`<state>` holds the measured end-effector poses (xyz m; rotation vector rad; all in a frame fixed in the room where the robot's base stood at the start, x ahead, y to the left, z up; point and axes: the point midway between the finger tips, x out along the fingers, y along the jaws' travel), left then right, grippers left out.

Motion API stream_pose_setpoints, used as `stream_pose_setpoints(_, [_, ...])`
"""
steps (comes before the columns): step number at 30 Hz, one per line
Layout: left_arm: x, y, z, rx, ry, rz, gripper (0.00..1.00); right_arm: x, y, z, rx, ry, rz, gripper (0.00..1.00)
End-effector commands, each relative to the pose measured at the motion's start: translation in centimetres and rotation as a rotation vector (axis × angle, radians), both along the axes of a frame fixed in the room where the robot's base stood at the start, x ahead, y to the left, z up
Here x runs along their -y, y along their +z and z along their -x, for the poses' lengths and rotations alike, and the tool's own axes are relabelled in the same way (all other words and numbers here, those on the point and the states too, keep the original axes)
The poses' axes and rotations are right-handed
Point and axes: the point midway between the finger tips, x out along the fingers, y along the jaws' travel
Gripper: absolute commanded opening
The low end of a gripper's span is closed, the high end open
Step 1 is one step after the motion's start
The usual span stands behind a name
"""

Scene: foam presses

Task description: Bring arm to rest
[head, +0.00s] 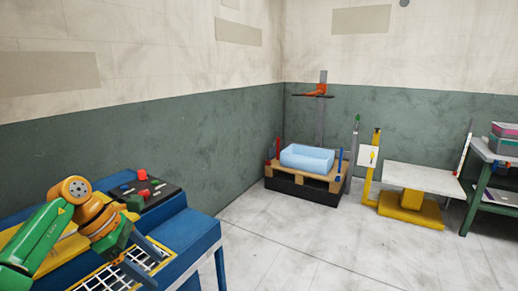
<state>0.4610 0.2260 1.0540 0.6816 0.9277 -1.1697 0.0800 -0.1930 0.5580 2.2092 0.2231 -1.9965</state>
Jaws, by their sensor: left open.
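My left arm (45,238), green and orange, comes in from the left edge. Its gripper (163,271) is open over the white grid of a blue bench (195,236), at the lower left. Its two dark fingers are spread, with nothing visible between them. I cannot tell whether they touch the grid. My right gripper is not in view.
A black control box (150,192) with a red button sits on the bench behind my gripper. A light blue bin (307,158) rests on a pallet by the far corner. A white-topped yellow stand (412,178) and a green table (494,193) are right. The middle floor is clear.

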Motion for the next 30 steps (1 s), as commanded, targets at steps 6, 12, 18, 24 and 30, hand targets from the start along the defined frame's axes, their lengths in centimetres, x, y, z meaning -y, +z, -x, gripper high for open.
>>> stream_pose_setpoints(6, [4.5,-2.9,-1.5,-0.032,0.097,0.203,0.82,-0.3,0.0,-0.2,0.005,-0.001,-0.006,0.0])
stream_pose_setpoints(12, [10.9,-7.0,-3.2,-0.166,0.363,0.578,0.82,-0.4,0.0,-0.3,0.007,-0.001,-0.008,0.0])
stream_pose_setpoints(18, [13.3,-16.3,-4.7,-0.587,1.128,1.149,0.82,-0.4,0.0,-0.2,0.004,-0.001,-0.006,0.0])
stream_pose_setpoints(24, [7.9,-31.2,1.5,-0.981,2.07,1.422,0.82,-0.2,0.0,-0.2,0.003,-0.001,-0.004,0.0])
stream_pose_setpoints(30, [4.3,-42.4,14.6,0.974,-2.454,-1.204,0.82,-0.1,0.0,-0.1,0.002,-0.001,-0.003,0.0])
